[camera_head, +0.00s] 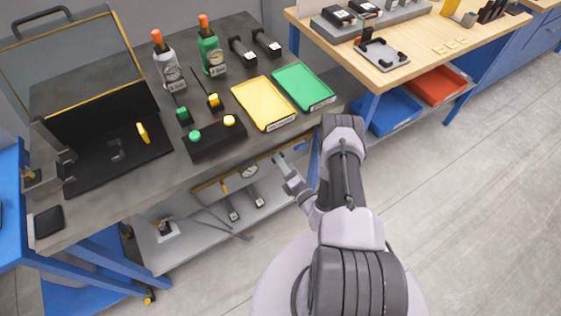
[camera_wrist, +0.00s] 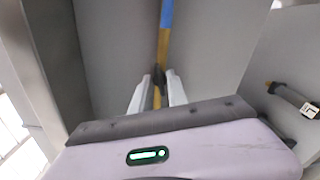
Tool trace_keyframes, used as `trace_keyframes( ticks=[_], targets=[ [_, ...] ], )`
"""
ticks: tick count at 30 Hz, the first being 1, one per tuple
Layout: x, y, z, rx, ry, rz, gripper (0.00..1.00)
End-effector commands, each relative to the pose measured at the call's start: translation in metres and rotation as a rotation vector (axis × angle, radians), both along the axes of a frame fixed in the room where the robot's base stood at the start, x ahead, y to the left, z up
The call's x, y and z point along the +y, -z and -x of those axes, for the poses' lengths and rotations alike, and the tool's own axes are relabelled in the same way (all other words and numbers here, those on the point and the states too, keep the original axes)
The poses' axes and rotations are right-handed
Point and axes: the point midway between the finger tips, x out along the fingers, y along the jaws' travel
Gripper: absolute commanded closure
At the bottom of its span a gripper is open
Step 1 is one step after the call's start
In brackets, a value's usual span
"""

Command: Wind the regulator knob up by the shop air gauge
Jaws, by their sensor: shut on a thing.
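The round, white-faced shop air gauge (camera_head: 248,172) sits on a yellow pipe (camera_head: 212,184) under the bench's front edge in the head view. My gripper (camera_head: 281,161) reaches in from the right to the pipe, right of the gauge. In the wrist view my gripper (camera_wrist: 156,85) is shut, its pale fingers on either side of a small dark piece (camera_wrist: 161,71), which looks like the regulator knob. The pipe (camera_wrist: 164,45) runs behind it, yellow below and blue above. The knob is mostly hidden by the fingers, so its turn cannot be read.
The grey bench (camera_head: 258,30) above holds bottles, a yellow tray (camera_head: 263,103), a green tray (camera_head: 303,87) and a button box (camera_head: 215,137). A labelled dark cylinder (camera_wrist: 290,97) is at the right in the wrist view.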

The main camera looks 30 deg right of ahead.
Motion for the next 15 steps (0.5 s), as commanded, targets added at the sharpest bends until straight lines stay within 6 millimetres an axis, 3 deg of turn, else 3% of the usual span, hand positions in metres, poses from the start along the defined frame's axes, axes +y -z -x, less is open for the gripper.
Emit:
trace_keyframes(
  ticks=[7,15],
  targets=[
    [-0.0003,0.0026,-0.0008,0.009,0.000,-0.328,1.00],
    [-0.0003,-0.0005,-0.0007,0.010,0.000,-0.366,1.00]
  ],
)
